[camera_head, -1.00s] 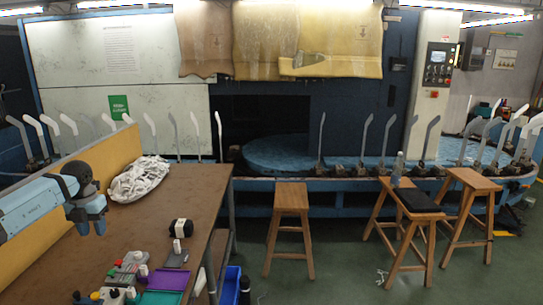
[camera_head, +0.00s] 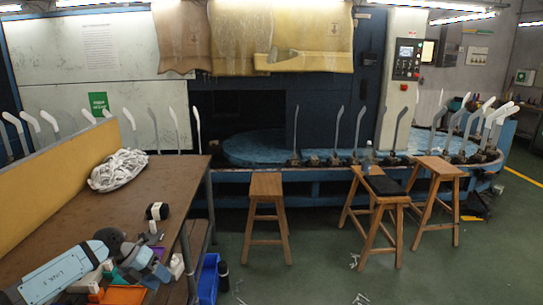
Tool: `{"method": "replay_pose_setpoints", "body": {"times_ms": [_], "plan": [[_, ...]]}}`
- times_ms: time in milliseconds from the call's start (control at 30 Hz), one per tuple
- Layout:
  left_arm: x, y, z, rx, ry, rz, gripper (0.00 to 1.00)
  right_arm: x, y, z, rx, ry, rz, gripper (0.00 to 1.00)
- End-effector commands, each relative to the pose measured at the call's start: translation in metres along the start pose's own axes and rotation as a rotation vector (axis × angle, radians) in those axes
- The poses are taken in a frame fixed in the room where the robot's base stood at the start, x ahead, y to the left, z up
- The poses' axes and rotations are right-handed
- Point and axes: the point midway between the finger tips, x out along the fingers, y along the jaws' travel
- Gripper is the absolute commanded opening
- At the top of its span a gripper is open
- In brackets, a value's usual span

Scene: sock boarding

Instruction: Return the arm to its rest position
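My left arm comes in from the lower left in the head view. Its gripper (camera_head: 152,268) is low over the front of the brown table (camera_head: 95,225), above or beside small coloured items and trays, and hides part of them. Its fingers are small and overlapped, so I cannot tell whether they are open or shut. I see nothing clearly held in it. My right arm and gripper are not in view.
An orange tray (camera_head: 122,294) is near the gripper. Wooden stools (camera_head: 266,186) stand right, before the blue machine with upright sock forms.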

Motion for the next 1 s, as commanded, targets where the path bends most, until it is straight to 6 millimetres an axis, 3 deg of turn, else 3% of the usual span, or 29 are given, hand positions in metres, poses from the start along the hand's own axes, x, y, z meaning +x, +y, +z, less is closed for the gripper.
{"method": "replay_pose_setpoints", "body": {"times_ms": [33,100,200,300,400,533,667,800,1000], "plan": [[0.04,-0.018,-0.019,-0.011,-0.002,-0.124,0.4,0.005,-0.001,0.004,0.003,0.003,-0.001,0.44],[0.08,-0.047,-0.041,-0.051,-0.029,-0.309,0.4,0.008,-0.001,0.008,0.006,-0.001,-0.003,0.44],[0.123,-0.087,-0.073,-0.169,-0.086,-0.579,0.4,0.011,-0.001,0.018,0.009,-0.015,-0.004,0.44],[0.148,-0.114,-0.1,-0.348,-0.157,-0.815,0.4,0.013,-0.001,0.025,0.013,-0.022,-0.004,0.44],[0.162,-0.123,-0.124,-0.58,-0.239,-1.005,0.4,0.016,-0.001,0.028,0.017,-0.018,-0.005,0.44],[0.178,-0.11,-0.154,-0.949,-0.346,-1.173,0.4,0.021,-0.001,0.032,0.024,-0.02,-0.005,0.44],[0.196,-0.075,-0.192,-1.36,-0.442,-1.238,0.4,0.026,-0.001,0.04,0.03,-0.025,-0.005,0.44],[0.215,-0.037,-0.239,-1.744,-0.504,-1.208,0.4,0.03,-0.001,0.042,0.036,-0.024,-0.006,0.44],[0.237,-0.002,-0.304,-2.148,-0.527,-1.094,0.4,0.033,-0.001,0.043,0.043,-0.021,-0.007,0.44]]}}
